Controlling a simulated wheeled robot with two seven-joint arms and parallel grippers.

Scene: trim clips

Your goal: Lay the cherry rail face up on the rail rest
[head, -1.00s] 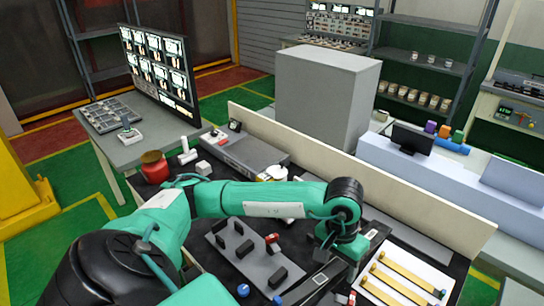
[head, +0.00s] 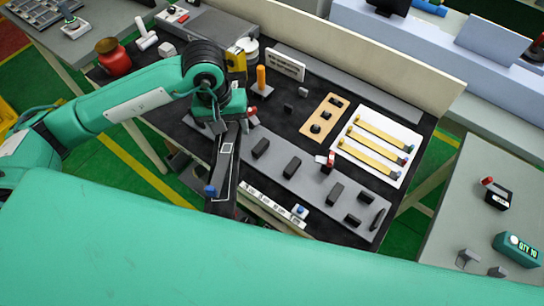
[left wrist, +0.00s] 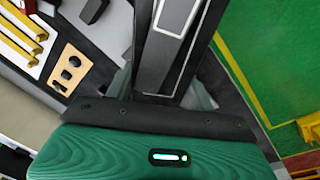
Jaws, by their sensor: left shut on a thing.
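My left gripper (head: 228,122) is shut on a long dark bar (head: 224,168) that bears a white outlined rectangle. I take this bar for the cherry rail, though it looks nearly black here. It points toward the front of the bench, and it also shows in the left wrist view (left wrist: 184,50). A blue knob (head: 210,190) shows at its near end. A long grey base (head: 292,180) with several upright black blocks, apparently the rail rest, lies just right of the gripper. The bar looks apart from these blocks. My right gripper is not in view.
A red piece (head: 330,158) stands by one block. A pale strip (head: 262,203) lies in front. A red jar (head: 113,58) stands back left.

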